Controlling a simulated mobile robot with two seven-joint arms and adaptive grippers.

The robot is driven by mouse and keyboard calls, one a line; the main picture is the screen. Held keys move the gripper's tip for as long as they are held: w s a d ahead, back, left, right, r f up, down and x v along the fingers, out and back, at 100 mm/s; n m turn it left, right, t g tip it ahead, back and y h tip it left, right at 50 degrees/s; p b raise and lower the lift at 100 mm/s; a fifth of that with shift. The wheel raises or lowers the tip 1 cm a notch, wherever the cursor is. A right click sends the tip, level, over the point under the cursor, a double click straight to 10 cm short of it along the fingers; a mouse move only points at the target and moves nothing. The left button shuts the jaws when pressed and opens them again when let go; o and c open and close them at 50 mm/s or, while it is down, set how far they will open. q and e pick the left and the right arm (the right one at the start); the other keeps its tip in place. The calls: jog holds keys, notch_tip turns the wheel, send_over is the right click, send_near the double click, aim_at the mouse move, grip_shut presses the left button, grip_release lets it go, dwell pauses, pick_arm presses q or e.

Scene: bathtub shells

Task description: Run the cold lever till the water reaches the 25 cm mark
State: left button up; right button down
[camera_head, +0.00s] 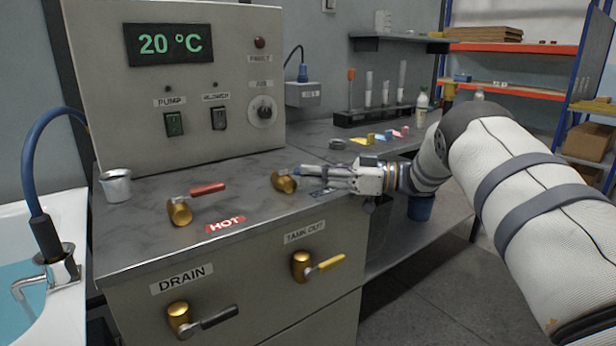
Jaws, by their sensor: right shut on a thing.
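The cold lever's brass valve body (284,184) stands on the steel counter, right of the hot lever. My right gripper (312,177) reaches in from the right and is shut on the cold lever, whose handle is mostly hidden by the fingers. A blue label (322,193) lies partly covered under the gripper. At the left edge, the white tub (72,215) holds blue water (20,290) below a chrome spout (45,280). My left gripper is not in view.
The red hot lever (207,189) and a metal cup (116,185) stand left on the counter. The drain lever (218,317) and yellow tank-out lever (330,262) are on the front panel. The display (168,44) reads 20 °C. A tube rack (375,115) stands behind.

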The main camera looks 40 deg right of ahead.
dwell(0.5)
jog(key=c, duration=1.5)
grip_release()
jog(key=shift+w, duration=0.1)
jog(key=shift+d, duration=0.15)
jog(key=v, duration=1.2)
